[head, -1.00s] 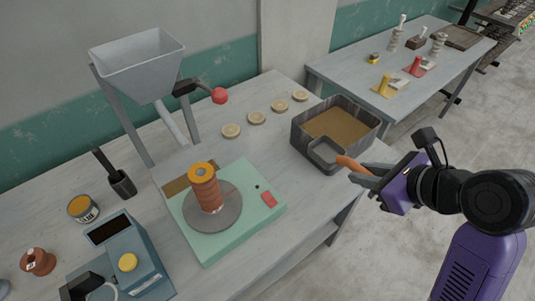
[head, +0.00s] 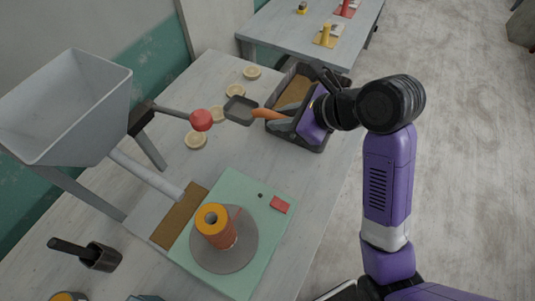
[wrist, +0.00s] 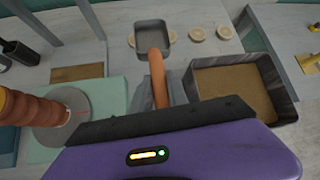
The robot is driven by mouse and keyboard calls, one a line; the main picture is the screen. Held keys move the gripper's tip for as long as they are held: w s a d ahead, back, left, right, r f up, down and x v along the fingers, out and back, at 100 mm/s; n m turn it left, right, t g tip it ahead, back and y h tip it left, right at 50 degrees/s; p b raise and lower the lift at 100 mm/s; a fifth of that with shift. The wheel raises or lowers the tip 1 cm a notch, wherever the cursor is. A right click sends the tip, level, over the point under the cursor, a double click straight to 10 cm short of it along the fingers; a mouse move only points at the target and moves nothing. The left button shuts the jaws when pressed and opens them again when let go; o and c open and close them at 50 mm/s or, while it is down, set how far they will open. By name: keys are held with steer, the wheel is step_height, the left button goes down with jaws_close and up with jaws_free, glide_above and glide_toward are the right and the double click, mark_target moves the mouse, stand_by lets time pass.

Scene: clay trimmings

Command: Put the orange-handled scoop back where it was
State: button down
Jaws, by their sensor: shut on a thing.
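My gripper (head: 283,122) is shut on the orange handle of the scoop (head: 241,110). The scoop has a square grey pan, which looks empty and points left, away from my gripper. In the wrist view the pan (wrist: 152,33) is ahead of my gripper (wrist: 160,96), over the bench top; whether it touches the bench is unclear. The grey bin (head: 318,141) with brown material in it stands right behind and under my gripper, partly hidden by it. In the wrist view the bin (wrist: 282,108) is to the right of the scoop, and the pan is outside it.
Several round pale discs (head: 195,140) lie in a row by the pan. A lever with a red knob (head: 201,120) juts from the hopper (head: 70,105) at left. A mint-green wheel unit (head: 262,183) bears an orange-brown stack (head: 222,232). A second table (head: 279,29) stands behind.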

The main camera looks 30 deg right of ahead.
step_height(320, 180, down, 17)
steer(key=shift+r+b, duration=0.15)
steer(key=shift+b, duration=0.15)
stand_by(0.3)
steer(key=c, duration=1.3)
jaws_free()
steer(key=v, duration=1.2)
